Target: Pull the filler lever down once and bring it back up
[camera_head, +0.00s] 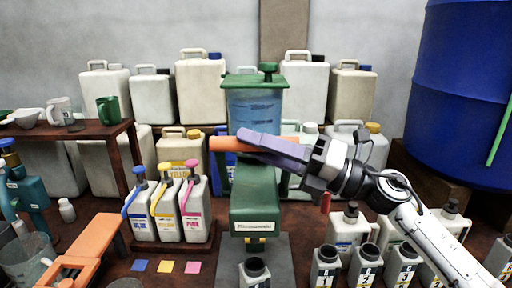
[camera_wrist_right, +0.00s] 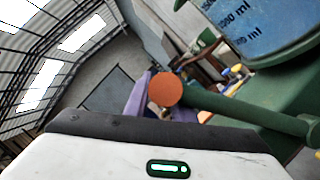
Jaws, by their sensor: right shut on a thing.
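The filler (camera_head: 255,205) is a green machine with a clear tank of blue liquid (camera_head: 255,110) at the middle of the head view. Its lever has an orange handle (camera_head: 226,144), which sticks out to the left about level with the tank's lower part. My right gripper (camera_head: 255,143) comes in from the right with purple fingers and is shut on the handle. In the right wrist view the round orange handle end (camera_wrist_right: 165,90) sits by a purple finger (camera_wrist_right: 137,96), and a green lever bar (camera_wrist_right: 240,110) runs right from it. My left gripper is not in view.
An open-necked bottle (camera_head: 255,273) stands below the filler. Yellow, pink and blue pump bottles (camera_head: 167,210) stand left, with coloured squares (camera_head: 165,267) in front. Numbered bottles (camera_head: 326,268) stand at right under my right arm. Large canisters (camera_head: 202,90) line the back; a blue drum (camera_head: 465,90) is far right.

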